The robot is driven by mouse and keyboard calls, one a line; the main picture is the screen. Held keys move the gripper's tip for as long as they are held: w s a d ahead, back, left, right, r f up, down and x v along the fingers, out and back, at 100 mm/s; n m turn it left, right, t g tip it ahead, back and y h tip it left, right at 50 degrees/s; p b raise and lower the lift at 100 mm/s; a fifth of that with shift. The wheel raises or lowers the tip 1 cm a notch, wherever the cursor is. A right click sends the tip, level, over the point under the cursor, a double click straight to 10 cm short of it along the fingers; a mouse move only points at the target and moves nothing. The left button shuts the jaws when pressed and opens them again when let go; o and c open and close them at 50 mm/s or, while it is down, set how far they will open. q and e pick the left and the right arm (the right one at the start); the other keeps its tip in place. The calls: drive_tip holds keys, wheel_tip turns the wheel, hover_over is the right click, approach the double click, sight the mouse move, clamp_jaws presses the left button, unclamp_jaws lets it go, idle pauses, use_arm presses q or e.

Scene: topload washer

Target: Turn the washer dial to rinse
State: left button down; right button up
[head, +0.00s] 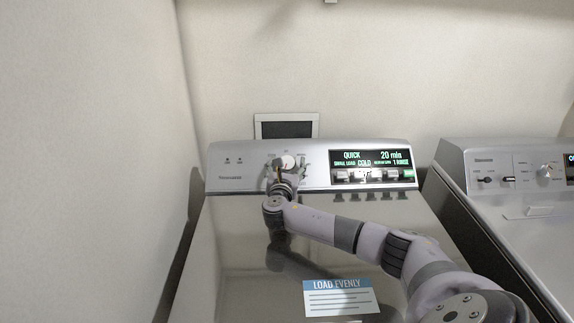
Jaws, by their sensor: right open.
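The washer dial (288,161) is a round white knob with a small orange-red mark, on the washer's silver control panel (232,159). Whether the fingers touch the knob cannot be told. The labels around the dial are too small to read and partly hidden by the gripper. My left gripper is not in view.
The washer's closed lid (235,260) carries a LOAD EVENLY label (340,298). My right arm reaches across the lid from the lower right. A second machine (515,200) stands at the right. A wall is close on the left, and a small dark panel (287,129) is behind the washer.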

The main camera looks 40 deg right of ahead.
drive_tip(key=shift+c, duration=0.5)
drive_tip(key=c, duration=1.1)
